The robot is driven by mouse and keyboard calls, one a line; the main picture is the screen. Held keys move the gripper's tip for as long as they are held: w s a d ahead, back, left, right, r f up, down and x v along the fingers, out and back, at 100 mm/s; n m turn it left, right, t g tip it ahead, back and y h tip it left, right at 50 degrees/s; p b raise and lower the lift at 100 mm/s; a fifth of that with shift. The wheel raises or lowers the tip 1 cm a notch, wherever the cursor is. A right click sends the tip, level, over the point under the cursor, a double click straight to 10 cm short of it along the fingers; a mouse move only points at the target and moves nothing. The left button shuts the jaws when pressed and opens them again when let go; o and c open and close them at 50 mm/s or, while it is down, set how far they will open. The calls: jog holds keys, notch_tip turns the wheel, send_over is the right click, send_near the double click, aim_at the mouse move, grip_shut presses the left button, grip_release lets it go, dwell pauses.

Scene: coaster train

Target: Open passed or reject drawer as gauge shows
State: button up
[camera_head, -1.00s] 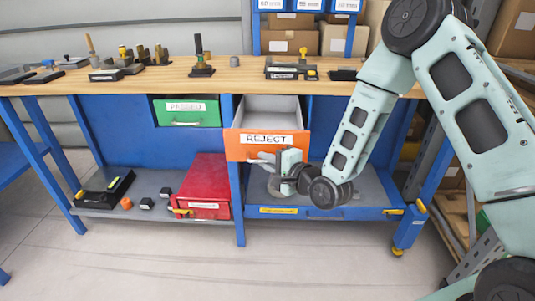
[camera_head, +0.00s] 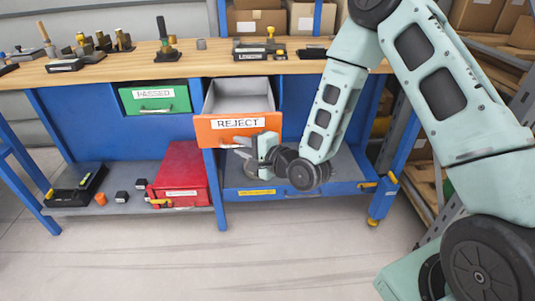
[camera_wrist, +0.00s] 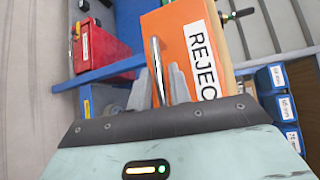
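The orange REJECT drawer (camera_head: 205,132) stands pulled out under the workbench, with its grey inside visible and empty. The green PASSED drawer (camera_head: 154,107) to its left is shut. My gripper (camera_head: 247,147) is at the front of the REJECT drawer. In the wrist view the grey fingers of my gripper (camera_wrist: 160,88) stand apart, one on each side of the drawer's metal handle (camera_wrist: 155,60), with gaps beside it. A black gauge stand (camera_head: 165,40) is on the benchtop; no reading is legible.
The wooden benchtop (camera_head: 210,66) holds several small tools and blocks. A red box (camera_head: 182,170) and a black tray (camera_head: 60,198) are on the lower shelf. A blue bench leg (camera_head: 383,195) stands at right. The floor in front is clear.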

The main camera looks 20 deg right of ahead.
jog(key=p+v, duration=1.2)
jog(key=v, duration=0.4)
jog(key=shift+s, duration=0.15)
jog(key=shift+d, duration=0.1)
jog(key=shift+r, duration=0.1)
jog(key=a+r+n+g+h+p, duration=0.3)
jog(key=a+r+n+g, duration=0.6)
jog(key=n, duration=0.6)
jog(key=s+a+r+n+g+h+p, duration=0.1)
jog(key=s+r+n+g+h+p, duration=0.2)
jog(key=s+r, duration=1.2)
jog(key=s+n+g+h, duration=0.1)
jog(key=s+n+g, duration=0.1)
jog(key=s+n, duration=0.1)
jog(key=shift+s+r+n, duration=0.35)
jog(key=shift+s+n, duration=0.05)
jog(key=shift+s, duration=0.2)
